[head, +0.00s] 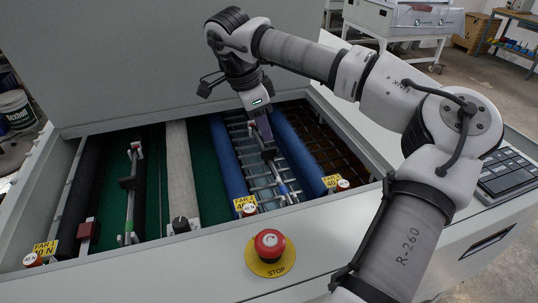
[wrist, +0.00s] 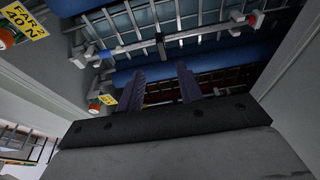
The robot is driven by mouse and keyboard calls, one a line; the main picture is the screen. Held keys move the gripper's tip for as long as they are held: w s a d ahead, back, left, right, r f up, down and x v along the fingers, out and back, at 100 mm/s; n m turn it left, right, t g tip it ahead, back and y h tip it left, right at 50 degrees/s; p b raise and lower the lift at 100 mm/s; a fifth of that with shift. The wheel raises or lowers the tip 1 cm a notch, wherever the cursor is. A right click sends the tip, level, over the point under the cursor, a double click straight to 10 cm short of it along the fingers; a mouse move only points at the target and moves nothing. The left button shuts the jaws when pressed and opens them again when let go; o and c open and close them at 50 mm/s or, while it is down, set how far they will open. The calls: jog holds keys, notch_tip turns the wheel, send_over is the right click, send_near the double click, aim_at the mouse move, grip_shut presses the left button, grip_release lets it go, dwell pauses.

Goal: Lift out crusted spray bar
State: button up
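One spray bar (wrist: 205,36) with a dark block in its middle crosses the upper wrist view, over a grid and beside blue rollers. In the head view its near end (head: 284,190) shows in the right bay, partly hidden by my gripper. A second, pale spray bar (head: 130,212) with a dark middle block lies in the left bay over a green surface. I cannot tell crust on either bar. My gripper (wrist: 160,82) is open, its two dark fingers apart with nothing visible between them. It hangs over the right bay; the bar appears beyond the fingertips, apart from them.
Blue rollers (head: 228,158) flank the grid. A red stop button (head: 268,242) sits on the front panel. A raised lid (head: 110,60) stands behind, and a keypad (head: 508,172) is at right.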

aim_at(268, 148)
jog(key=shift+a+p+x, duration=0.15)
jog(key=shift+p+x, duration=0.55)
jog(key=shift+x, duration=1.2)
jog(key=shift+a+p+x, duration=0.15)
jog(key=shift+p+x, duration=0.5)
jog(key=shift+x, duration=1.25)
jog(key=shift+f, duration=0.1)
jog(key=shift+c, duration=0.2)
grip_shut()
